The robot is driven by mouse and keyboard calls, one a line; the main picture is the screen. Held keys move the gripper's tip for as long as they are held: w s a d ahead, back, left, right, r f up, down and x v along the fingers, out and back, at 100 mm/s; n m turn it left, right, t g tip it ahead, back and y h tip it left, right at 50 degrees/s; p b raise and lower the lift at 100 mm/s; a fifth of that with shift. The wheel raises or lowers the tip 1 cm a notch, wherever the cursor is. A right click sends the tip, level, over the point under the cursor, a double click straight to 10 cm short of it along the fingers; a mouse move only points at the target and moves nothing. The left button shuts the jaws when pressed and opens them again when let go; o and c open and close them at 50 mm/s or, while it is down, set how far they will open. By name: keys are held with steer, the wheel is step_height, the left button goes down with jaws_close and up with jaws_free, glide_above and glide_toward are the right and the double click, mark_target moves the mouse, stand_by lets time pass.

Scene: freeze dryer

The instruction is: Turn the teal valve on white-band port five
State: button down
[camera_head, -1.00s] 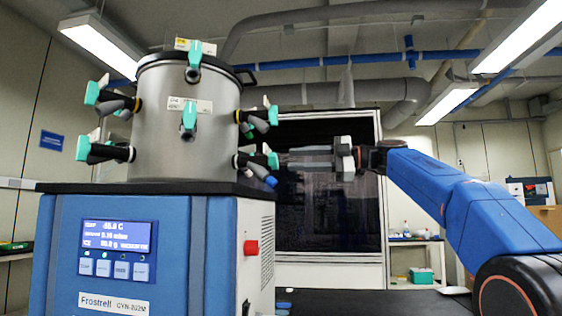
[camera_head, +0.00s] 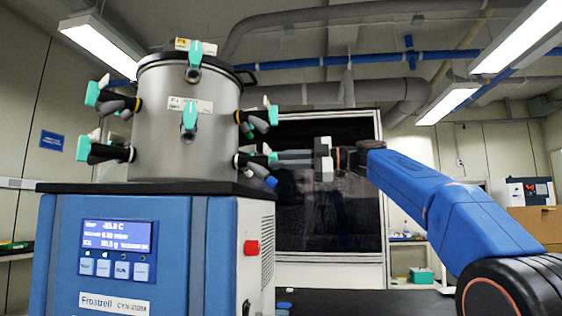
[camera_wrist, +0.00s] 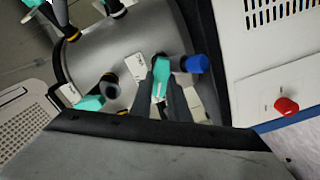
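The steel drum (camera_head: 185,115) carries several ports with teal valve handles. The lower right port has a white band and a teal valve handle (camera_head: 272,159), with a blue cap (camera_head: 270,181) below it. My gripper (camera_head: 282,158) reaches in from the right, its fingertips at this handle. In the wrist view my gripper (camera_wrist: 161,84) has one finger on each side of the teal handle (camera_wrist: 161,70); a narrow gap shows between the fingers. Contact with the handle is hard to make out. The blue cap (camera_wrist: 197,64) lies just right of the fingers.
A port with a yellow band (camera_head: 240,117) sits just above, its teal handle close by. The blue cabinet (camera_head: 190,255) with a red knob (camera_head: 251,247) stands below the drum. A dark-windowed cabinet (camera_head: 325,262) stands behind my gripper. Free space lies to the right.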

steer(key=shift+m, duration=0.3)
steer(key=m, duration=1.1)
steer(key=shift+w, duration=0.15)
stand_by(0.4)
steer(key=c, duration=1.7)
jaws_free()
steer(key=shift+r, duration=0.1)
